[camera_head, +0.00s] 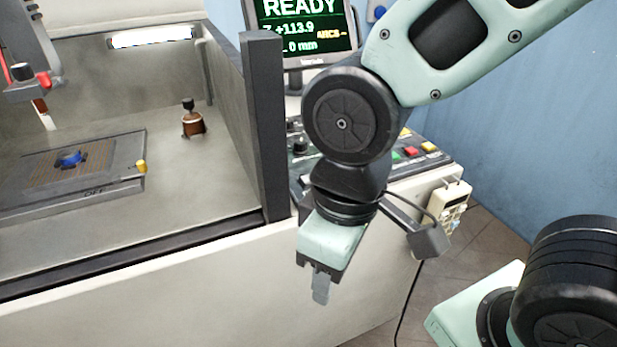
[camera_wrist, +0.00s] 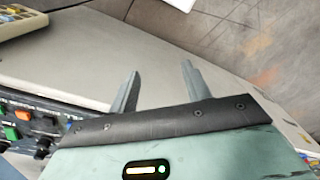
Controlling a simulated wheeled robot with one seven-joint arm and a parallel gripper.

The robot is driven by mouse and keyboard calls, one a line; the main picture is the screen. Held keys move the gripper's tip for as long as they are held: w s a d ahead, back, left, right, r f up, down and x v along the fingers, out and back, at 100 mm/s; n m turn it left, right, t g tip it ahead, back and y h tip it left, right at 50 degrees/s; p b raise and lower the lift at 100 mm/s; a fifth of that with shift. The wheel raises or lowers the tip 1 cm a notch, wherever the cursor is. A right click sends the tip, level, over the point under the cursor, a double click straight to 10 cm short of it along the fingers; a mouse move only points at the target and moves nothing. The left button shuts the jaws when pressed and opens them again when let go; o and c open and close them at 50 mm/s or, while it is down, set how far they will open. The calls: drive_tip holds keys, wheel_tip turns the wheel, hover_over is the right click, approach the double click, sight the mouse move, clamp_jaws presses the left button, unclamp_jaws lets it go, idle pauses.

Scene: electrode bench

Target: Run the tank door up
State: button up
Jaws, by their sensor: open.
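The tank (camera_head: 225,180) fills the left of the head view, and I see into it over its low front edge (camera_head: 130,256), a dark strip. No raised door panel stands across the front. I cannot tell whether the pale panel (camera_head: 170,305) below is the door or fixed body. My gripper (camera_head: 320,290) points down in front of the machine, right of the dark corner post (camera_head: 262,130). In the wrist view its two fingers (camera_wrist: 158,88) stand apart with nothing between them. No door handle is visible.
A control panel (camera_head: 425,150) with coloured buttons and a pale hand pendant (camera_head: 447,203) are right of the post. A screen (camera_head: 305,28) reads READY. A plate (camera_head: 90,165) with a blue part and a brown-and-black fitting (camera_head: 193,122) are in the tank. Floor (camera_head: 480,240) shows at right.

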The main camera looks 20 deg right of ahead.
idle(0.3)
clamp_jaws()
idle(1.6)
